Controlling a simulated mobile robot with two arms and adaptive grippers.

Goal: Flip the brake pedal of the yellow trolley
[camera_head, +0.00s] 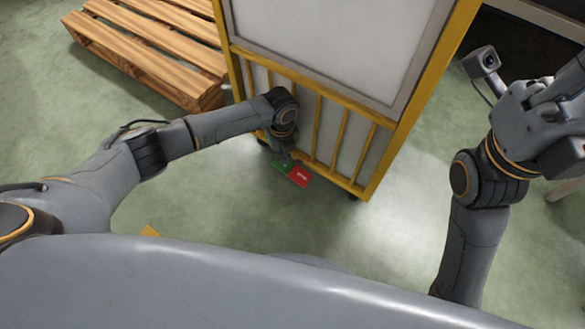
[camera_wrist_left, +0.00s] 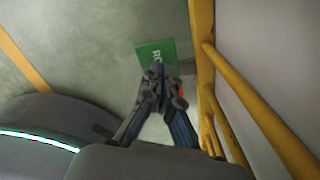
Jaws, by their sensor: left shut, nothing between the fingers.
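The yellow trolley (camera_head: 340,103), a yellow frame with pale panels and bars, stands at the upper middle of the head view. Its brake pedal (camera_head: 300,176) sticks out low at its front, with a green part on the left and a red part on the right. In the left wrist view the green part (camera_wrist_left: 152,54) shows beyond my fingertips, and only a sliver of red shows. My left gripper (camera_head: 285,158) is shut and empty, over or at the green part; I cannot tell if it touches. My right arm is raised at the right, its fingertips not clearly seen.
A wooden pallet (camera_head: 150,45) lies on the floor left of the trolley. The trolley's yellow bars (camera_wrist_left: 250,95) run close along the right of my left gripper. Green floor (camera_head: 225,225) is clear in front of the trolley.

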